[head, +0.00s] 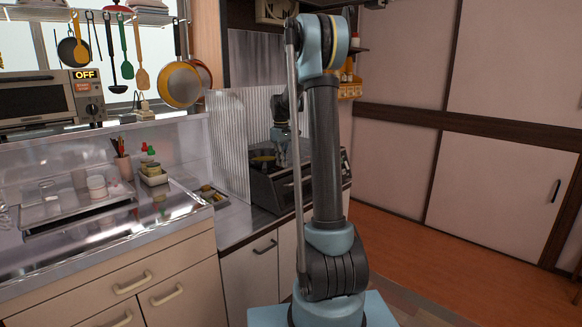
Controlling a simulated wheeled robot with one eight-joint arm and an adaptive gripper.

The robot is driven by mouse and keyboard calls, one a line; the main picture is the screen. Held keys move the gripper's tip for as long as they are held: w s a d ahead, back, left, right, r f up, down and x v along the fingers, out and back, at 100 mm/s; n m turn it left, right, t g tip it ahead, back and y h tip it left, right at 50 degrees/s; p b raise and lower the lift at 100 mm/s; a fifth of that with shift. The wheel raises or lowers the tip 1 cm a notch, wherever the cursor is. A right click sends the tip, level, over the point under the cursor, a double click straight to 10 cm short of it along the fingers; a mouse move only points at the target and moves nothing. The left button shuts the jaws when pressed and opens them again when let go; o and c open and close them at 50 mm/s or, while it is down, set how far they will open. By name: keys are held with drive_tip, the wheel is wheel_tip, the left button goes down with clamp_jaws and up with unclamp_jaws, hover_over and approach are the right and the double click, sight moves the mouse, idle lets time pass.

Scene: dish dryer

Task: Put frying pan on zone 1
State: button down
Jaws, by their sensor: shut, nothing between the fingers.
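A yellowish pan-like item (262,157) sits on top of the dark stove (268,186), small and partly hard to make out. My gripper (284,161) is small in view, low over the stove just right of that item. It is shut, with nothing seen in it; I cannot tell whether it touches the item. Other pans hang from the rack at the upper left, one with a yellow-orange face (180,84) and one dark (72,51). No marking for zone 1 can be made out. My arm hides the stove's right part.
A metal counter (172,206) with a drying tray (80,212), a utensil cup (124,167) and a condiment box (153,175) lies at left. A toaster oven (45,99) stands behind it. Corrugated metal panels shield the stove. Open floor (440,265) lies at right.

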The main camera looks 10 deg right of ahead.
sight(274, 166)
drive_tip(key=w+a, duration=0.1)
drive_tip(key=w, duration=0.1)
drive_tip(key=w+a, duration=0.2)
idle(0.3)
drive_tip(key=shift+s+d, duration=0.3)
drive_tip(key=shift+s, duration=0.05)
drive_tip(key=shift+s+d+r, duration=0.2)
drive_tip(key=shift+s+d, duration=0.25)
drive_tip(key=shift+s, duration=0.15)
drive_tip(key=shift+s+d+r, duration=0.15)
drive_tip(key=shift+s+d, duration=0.3)
drive_tip(key=shift+s, duration=0.15)
wheel_tip(274, 166, up, 9)
